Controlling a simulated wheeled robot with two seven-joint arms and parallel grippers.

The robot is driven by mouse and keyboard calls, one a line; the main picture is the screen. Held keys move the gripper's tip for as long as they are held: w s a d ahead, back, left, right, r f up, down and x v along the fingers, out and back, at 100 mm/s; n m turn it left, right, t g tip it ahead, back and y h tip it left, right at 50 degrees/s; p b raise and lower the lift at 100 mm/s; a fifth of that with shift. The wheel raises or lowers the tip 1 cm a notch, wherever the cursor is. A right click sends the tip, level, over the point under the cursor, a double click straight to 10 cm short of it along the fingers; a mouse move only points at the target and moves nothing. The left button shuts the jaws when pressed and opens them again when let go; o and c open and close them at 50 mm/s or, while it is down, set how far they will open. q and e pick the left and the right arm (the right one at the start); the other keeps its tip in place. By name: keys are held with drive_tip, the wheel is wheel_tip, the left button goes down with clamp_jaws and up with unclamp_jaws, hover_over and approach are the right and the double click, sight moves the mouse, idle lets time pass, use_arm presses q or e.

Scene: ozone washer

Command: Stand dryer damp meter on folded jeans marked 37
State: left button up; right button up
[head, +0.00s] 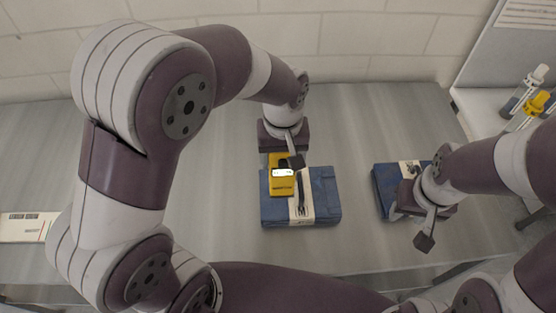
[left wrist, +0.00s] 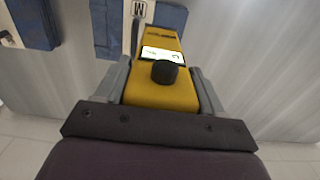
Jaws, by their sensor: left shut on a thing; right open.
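The damp meter is a yellow block with a lit white display and a black knob. In the head view the meter (head: 282,184) is over the left part of the middle folded blue jeans (head: 325,195), and I cannot tell whether it touches them. My left gripper (head: 284,154) is shut on the meter's far end. In the left wrist view the meter (left wrist: 160,92) sits between both fingers (left wrist: 164,84), with the jeans (left wrist: 107,35) behind it. The jeans' white band carries a mark too small to read. My right gripper (head: 424,212) is open and empty.
A second folded blue jeans (head: 385,190) with a white band lies to the right, partly behind my right gripper. A white printed card (head: 22,228) lies at the table's left. Bottles with white and yellow tops (head: 535,105) stand beyond the right edge.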

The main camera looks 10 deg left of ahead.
use_arm(q)
drive_tip(key=f, duration=0.1)
drive_tip(key=w+a+f+p, duration=0.1)
drive_tip(key=f, duration=0.1)
drive_tip(key=w+a+f, duration=0.1)
drive_tip(key=f, duration=0.1)
drive_tip(key=shift+w+a+f+p, duration=0.1)
drive_tip(key=shift+f+p, duration=0.15)
drive_tip(key=shift+p, duration=0.1)
drive_tip(key=shift+f, duration=0.15)
drive_tip(key=shift+w+f, duration=0.2)
drive_tip(key=shift+f, duration=0.05)
drive_tip(key=o, duration=1.6)
drive_tip(key=shift+c, duration=0.2)
drive_tip(key=shift+o, duration=0.2)
drive_tip(key=shift+s+r, duration=0.1)
drive_tip(key=shift+s, duration=0.05)
use_arm(e)
drive_tip(key=shift+w+r, duration=0.55)
drive_tip(key=shift+r, duration=0.3)
